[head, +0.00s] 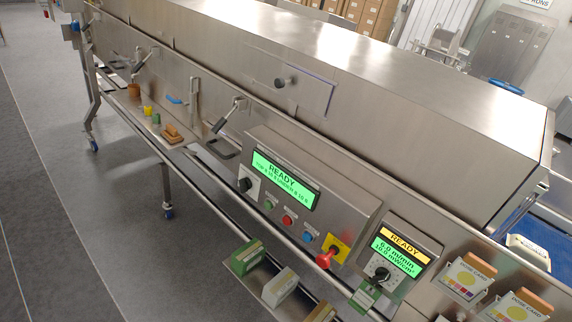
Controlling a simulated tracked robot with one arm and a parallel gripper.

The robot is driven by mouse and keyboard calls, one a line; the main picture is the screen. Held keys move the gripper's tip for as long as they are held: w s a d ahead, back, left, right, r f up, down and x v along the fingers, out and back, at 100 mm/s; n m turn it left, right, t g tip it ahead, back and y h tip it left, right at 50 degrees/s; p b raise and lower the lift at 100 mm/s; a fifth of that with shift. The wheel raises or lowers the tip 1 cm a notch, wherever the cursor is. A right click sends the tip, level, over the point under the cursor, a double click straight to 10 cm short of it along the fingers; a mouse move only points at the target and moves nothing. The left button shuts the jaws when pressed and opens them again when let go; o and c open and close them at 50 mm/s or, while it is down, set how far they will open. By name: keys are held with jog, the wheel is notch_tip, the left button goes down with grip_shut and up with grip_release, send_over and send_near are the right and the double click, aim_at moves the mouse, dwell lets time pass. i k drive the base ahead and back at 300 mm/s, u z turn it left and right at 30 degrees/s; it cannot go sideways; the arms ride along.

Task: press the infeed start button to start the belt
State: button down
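The steel tunnel machine (345,75) runs across the head view, tilted in the picture. A control panel (345,205) on its near side has a lit green screen (286,180) reading READY. Below the screen sit a small green button (268,205), a red button (288,219) and a blue button (308,237). Their labels are too small to read, so I cannot tell which one is the infeed start button. A red mushroom button (327,258) on a yellow plate (337,247) is at the panel's right end. My gripper is not in view.
A second panel (397,252) with a dial stands to the right, beside dose cards (467,277). A rail (225,188) and a shelf with small blocks (248,257) stick out below the panels. Grey floor (90,220) is clear at left.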

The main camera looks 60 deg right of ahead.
aim_at(268, 205)
jog(key=z, duration=0.35)
jog(key=i, duration=0.7)
jog(key=z, duration=0.45)
jog(key=k, duration=0.85)
jog(key=z, duration=0.15)
jog(key=i, duration=0.85)
jog(key=u, duration=0.05)
